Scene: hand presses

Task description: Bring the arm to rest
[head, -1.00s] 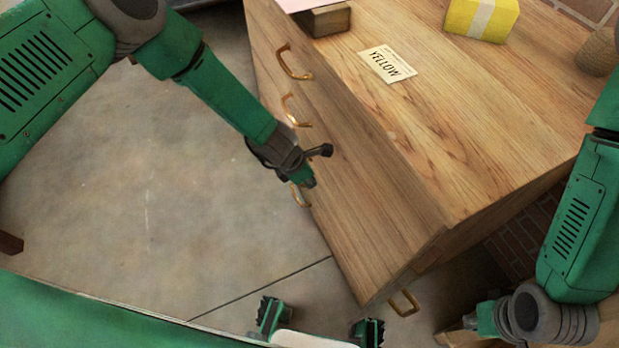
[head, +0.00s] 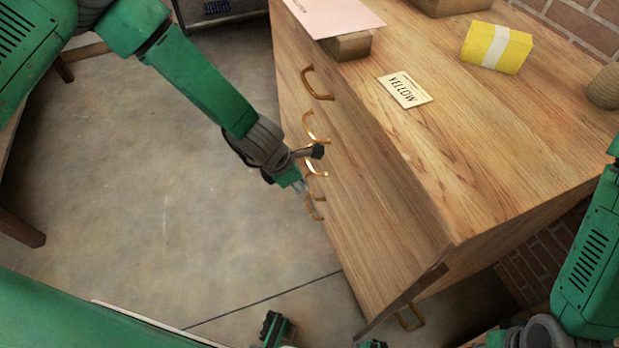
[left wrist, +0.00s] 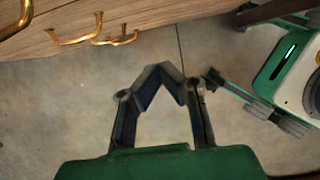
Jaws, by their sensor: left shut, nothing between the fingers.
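My left gripper (head: 302,185) hangs in front of the drawer side of the wooden cabinet (head: 380,220), close to its brass handles. In the left wrist view the fingers of my left gripper (left wrist: 160,72) meet at the tips, with bare floor behind them and nothing held. Brass handles (left wrist: 115,38) show beyond the fingertips in that view, apart from them. My right arm is at the right edge of the head view; its gripper cannot be made out there.
On the cabinet top lie a card reading "YELLOW" (head: 405,90), a yellow block with a white band (head: 496,48), and a pink sheet (head: 335,16) over a wooden block (head: 349,47). Open concrete floor (head: 170,200) lies left of the cabinet. A brick wall (head: 585,25) stands behind.

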